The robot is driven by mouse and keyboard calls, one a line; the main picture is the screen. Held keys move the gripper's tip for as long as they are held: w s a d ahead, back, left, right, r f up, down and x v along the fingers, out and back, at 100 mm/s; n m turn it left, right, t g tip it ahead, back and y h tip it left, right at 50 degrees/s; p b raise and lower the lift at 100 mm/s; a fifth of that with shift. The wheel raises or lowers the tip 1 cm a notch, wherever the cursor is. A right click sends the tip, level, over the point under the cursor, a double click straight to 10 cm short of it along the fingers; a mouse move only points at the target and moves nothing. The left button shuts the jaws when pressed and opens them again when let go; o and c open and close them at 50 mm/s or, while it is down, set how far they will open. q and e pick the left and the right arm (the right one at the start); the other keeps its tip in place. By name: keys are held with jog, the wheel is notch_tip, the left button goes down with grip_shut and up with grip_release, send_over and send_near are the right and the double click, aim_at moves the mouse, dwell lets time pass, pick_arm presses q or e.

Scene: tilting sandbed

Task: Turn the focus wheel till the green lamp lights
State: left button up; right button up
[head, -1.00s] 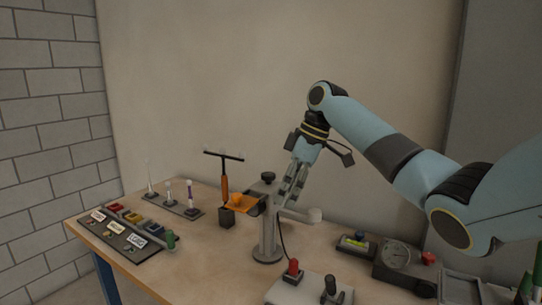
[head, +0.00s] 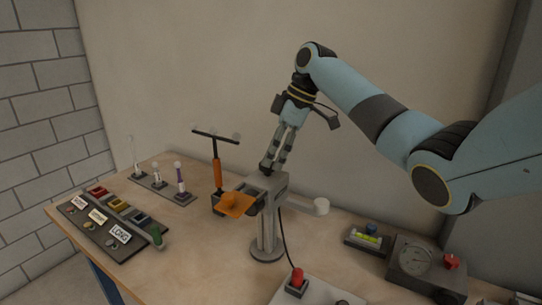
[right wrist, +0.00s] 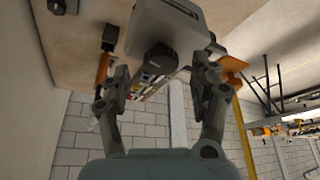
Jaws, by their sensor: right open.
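A grey stand (head: 266,225) with a boxy head and a white arm at its right stands on the table. A dark knob on its head, apparently the focus wheel, shows between my fingers in the right wrist view (right wrist: 160,60). In the head view it is mostly hidden by the fingertips. My right gripper (head: 270,164) points down over the head of the stand; its open fingers (right wrist: 160,84) are on either side of the knob. I cannot tell if they touch it. I cannot make out a lit green lamp. My left gripper is not in view.
An orange plate (head: 236,204) sticks out left of the stand, near an orange-handled T-shaped tool (head: 217,172). A labelled panel (head: 105,228) lies at the left. A gauge box (head: 418,265) and a vial box (head: 367,239) stand at the right. A red switch (head: 297,277) is in front.

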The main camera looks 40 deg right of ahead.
jog(key=shift+x, duration=1.05)
jog(key=shift+c, duration=1.3)
jog(key=c, duration=0.9)
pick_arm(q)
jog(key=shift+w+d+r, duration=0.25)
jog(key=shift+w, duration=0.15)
